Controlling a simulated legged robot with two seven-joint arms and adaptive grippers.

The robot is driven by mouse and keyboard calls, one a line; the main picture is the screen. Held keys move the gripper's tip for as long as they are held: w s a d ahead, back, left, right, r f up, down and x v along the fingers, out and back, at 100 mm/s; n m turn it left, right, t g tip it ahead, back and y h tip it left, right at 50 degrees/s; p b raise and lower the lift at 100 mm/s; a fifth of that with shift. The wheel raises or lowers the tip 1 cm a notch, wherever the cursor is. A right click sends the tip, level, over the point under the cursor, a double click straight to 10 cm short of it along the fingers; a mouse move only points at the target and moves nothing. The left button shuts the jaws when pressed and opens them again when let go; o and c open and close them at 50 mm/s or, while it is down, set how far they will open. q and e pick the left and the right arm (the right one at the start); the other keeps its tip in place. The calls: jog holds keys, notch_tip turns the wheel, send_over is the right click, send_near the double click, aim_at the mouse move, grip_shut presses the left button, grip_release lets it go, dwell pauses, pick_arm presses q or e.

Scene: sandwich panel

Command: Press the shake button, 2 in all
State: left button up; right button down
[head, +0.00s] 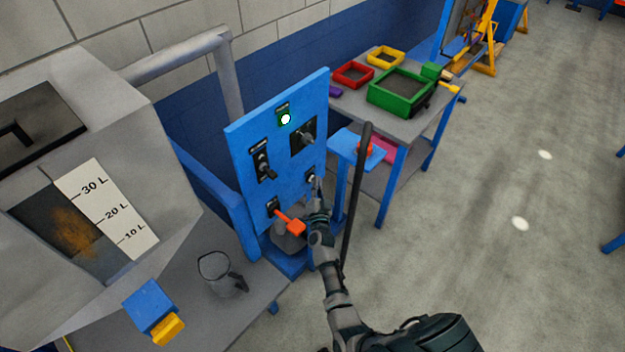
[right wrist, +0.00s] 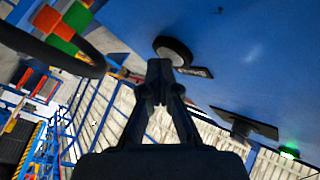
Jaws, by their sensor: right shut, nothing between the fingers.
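The upright blue panel (head: 240,150) carries several controls. A small dark button (head: 311,176) with a label plate sits at its lower right; the label is too small to read. My right gripper (head: 317,190) is shut and empty, with its fingertips at this button. In the right wrist view, the shut fingertips (right wrist: 159,66) are close to a round dark button (right wrist: 173,50) on the blue face; I cannot tell whether they touch it. My left gripper is not in view.
The panel also has a lit lamp (head: 285,119), two dark switches and an orange-handled lever (head: 291,223). A black curved bar (head: 358,190) stands right of my right gripper. A table with trays (head: 402,92) is behind.

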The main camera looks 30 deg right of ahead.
jog(key=shift+s+d+p, duration=0.25)
jog(key=shift+s+p, duration=0.15)
jog(key=shift+s, duration=0.35)
jog(key=shift+s+d+p, duration=0.35)
jog(key=shift+s, duration=0.4)
jog(key=shift+s+d+p, duration=0.3)
jog(key=shift+s+p, duration=0.05)
jog(key=shift+s, duration=0.45)
jog(key=shift+s+d+p, duration=0.35)
jog(key=shift+s, duration=0.4)
